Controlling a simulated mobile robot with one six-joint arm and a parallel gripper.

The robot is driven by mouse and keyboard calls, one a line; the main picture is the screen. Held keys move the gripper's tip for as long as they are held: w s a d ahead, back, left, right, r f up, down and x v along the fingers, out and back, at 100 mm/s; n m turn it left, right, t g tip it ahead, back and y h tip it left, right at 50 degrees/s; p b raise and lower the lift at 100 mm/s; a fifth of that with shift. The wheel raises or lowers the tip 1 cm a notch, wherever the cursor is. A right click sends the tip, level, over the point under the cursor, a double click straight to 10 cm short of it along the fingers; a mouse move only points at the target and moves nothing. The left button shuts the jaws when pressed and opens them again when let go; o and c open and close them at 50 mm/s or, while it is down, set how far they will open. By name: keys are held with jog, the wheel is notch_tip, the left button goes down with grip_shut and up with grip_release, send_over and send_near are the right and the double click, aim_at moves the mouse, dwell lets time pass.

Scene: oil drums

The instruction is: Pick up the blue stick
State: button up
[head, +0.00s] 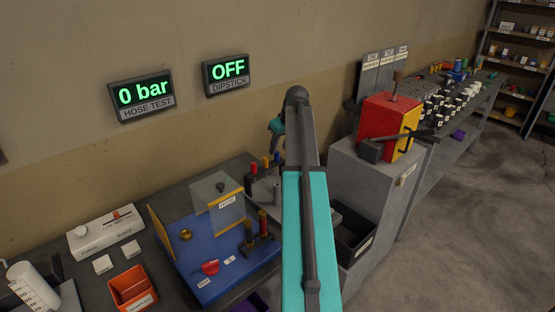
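A row of small coloured tops stands on a grey stand (262,192) on the bench, just left of my arm. One is red, one is orange, and the one nearest my arm looks blue; it may be the blue stick (277,159). It is small, and my arm hides what lies to its right. My teal and grey arm rises through the middle of the view, with another teal part of it just above the coloured tops. My gripper itself does not show; the arm appears to cover it.
A blue board (205,285) with a clear box (218,192) and brass fittings lies left of the stand. An orange bin (132,288) is at front left. A red and yellow box (389,126) stands on a grey cabinet (372,185) to the right. The dipstick display (227,74) reads OFF.

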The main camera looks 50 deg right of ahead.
aim_at(277, 152)
jog(key=shift+w+p+x, duration=0.2)
jog(key=shift+p+x, duration=0.8)
jog(key=shift+x, duration=1.55)
grip_shut()
jog(key=shift+r, duration=0.1)
jog(key=shift+r+b, duration=1.3)
jog(key=shift+r, duration=3.65)
